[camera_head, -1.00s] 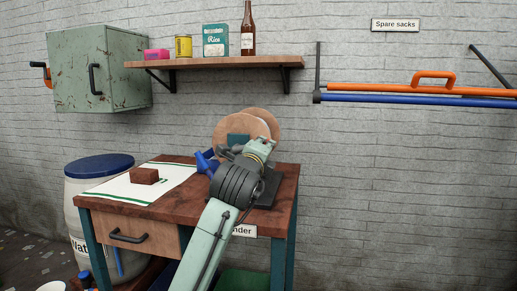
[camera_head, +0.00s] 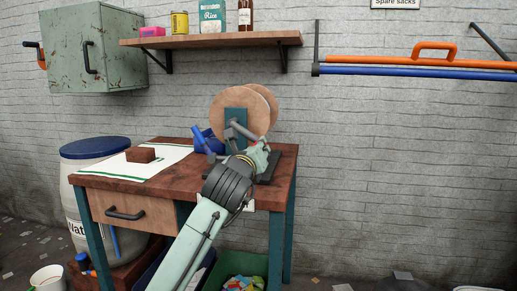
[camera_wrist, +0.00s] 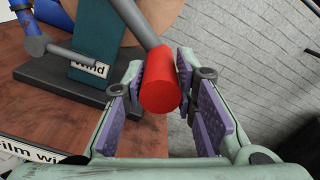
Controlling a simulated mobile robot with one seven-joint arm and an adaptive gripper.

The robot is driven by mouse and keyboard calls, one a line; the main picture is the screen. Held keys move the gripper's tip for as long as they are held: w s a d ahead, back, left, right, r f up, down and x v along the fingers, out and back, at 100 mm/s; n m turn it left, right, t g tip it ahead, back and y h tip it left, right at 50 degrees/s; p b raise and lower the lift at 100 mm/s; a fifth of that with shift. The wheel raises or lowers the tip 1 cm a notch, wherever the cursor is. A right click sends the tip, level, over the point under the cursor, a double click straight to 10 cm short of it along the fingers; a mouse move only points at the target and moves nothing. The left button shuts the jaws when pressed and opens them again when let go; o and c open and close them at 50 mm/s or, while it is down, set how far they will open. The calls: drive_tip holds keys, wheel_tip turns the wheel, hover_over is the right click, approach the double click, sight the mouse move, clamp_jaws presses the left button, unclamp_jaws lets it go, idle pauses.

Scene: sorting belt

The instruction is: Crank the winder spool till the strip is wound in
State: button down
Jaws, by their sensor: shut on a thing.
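The winder spool (camera_head: 236,104) has two tan discs on a teal stand (camera_head: 235,131) on the wooden bench. A grey crank arm (camera_head: 246,132) reaches down to the right from its middle. My gripper (camera_head: 260,158) is low at the front right of the spool. In the wrist view, my gripper (camera_wrist: 170,98) is shut around the red crank handle (camera_wrist: 162,82), with a purple-padded finger on each side. The white strip (camera_head: 135,172) with green edges lies flat on the bench left of the spool. A brown block (camera_head: 140,155) rests on it.
A blue part with a grey bar (camera_head: 208,141) stands just left of the spool stand. A shelf (camera_head: 215,39) with goods hangs above. A lidded barrel (camera_head: 95,150) stands left of the bench, and a green bin (camera_head: 262,262) is underneath. Right of the bench is open.

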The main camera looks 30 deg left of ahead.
drive_tip(key=shift+a+f+m, duration=0.15)
drive_tip(key=shift+f+m, duration=0.05)
drive_tip(key=shift+m, duration=0.1)
drive_tip(key=c, duration=1.3)
unclamp_jaws()
drive_tip(key=shift+s, duration=0.1)
drive_tip(key=v, duration=1.2)
